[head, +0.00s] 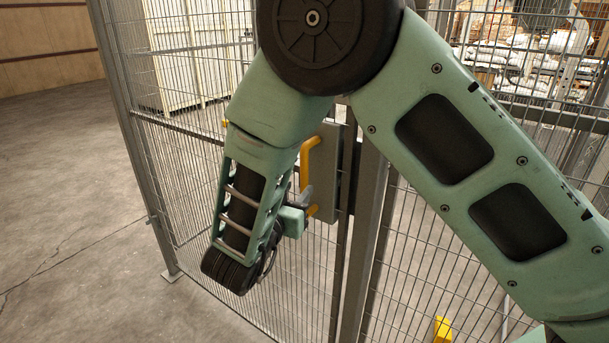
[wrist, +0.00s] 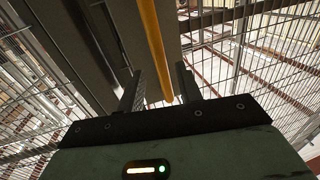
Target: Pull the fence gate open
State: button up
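The fence gate (head: 215,150) is a grey-framed wire mesh panel and stands closed in line with the post (head: 368,220). A grey lock plate (head: 331,185) on its right edge carries a yellow bar handle (head: 308,158). My gripper (head: 307,197) is at the lower part of the handle, partly hidden by my own arm. In the wrist view, my gripper (wrist: 159,72) is open, with its two dark fingers on either side of the yellow handle (wrist: 153,38). Gaps show between the handle and both fingers.
More mesh fence (head: 420,250) continues to the right of the post. Pale crates (head: 190,60) and stacked goods (head: 520,60) stand behind the fence. A small yellow object (head: 442,329) is low at the bottom right. The concrete floor (head: 60,200) at left is clear.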

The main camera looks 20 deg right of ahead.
aim_at(303, 182)
jog(key=shift+p+x, duration=0.45)
jog(key=shift+x, duration=2.25)
grip_shut()
